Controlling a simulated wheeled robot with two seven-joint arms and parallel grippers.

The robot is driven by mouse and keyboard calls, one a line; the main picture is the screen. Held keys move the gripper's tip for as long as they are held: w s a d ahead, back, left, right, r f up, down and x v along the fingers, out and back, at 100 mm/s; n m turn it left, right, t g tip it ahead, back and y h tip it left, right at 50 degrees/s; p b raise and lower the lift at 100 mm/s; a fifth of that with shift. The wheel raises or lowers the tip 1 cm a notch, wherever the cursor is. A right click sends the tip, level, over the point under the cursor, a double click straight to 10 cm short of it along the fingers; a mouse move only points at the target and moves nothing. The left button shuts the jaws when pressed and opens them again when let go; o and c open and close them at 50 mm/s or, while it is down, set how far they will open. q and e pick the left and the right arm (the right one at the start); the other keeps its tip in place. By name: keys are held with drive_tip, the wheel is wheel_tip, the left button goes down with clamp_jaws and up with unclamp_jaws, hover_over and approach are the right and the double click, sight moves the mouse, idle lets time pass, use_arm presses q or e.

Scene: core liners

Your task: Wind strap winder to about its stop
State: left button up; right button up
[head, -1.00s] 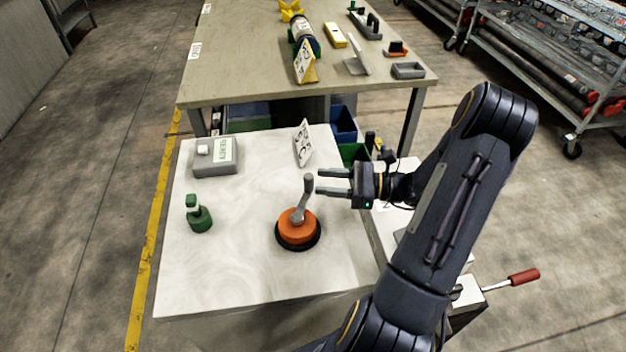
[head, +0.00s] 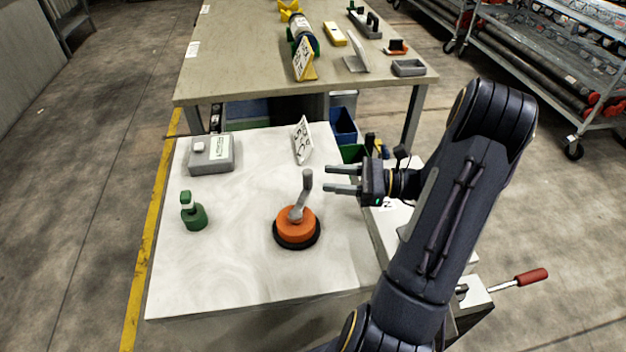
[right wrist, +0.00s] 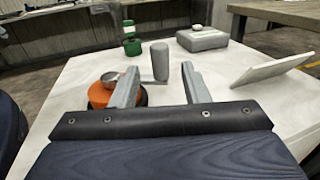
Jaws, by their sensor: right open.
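The strap winder (head: 297,226) is an orange drum on a black base, standing on the white table. A grey crank with an upright handle (head: 307,181) rises from its top. My right gripper (head: 327,180) is open and empty, to the right of the handle, fingers pointing left towards it with a small gap. In the right wrist view the grey handle (right wrist: 160,61) stands beyond the two fingers, between them in the picture. The orange drum (right wrist: 101,96) is partly hidden behind the left finger. My left gripper is not in view.
A green object (head: 193,212) stands on the left of the white table. A grey box (head: 212,155) and a sign card (head: 302,141) are farther back. A long bench (head: 240,75) with several items stands behind. A red-handled lever (head: 530,277) is at lower right.

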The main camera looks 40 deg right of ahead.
sight(308, 176)
drive_tip(key=x, duration=0.6)
drive_tip(key=shift+w+a, duration=0.2)
drive_tip(key=shift+a, duration=0.05)
clamp_jaws()
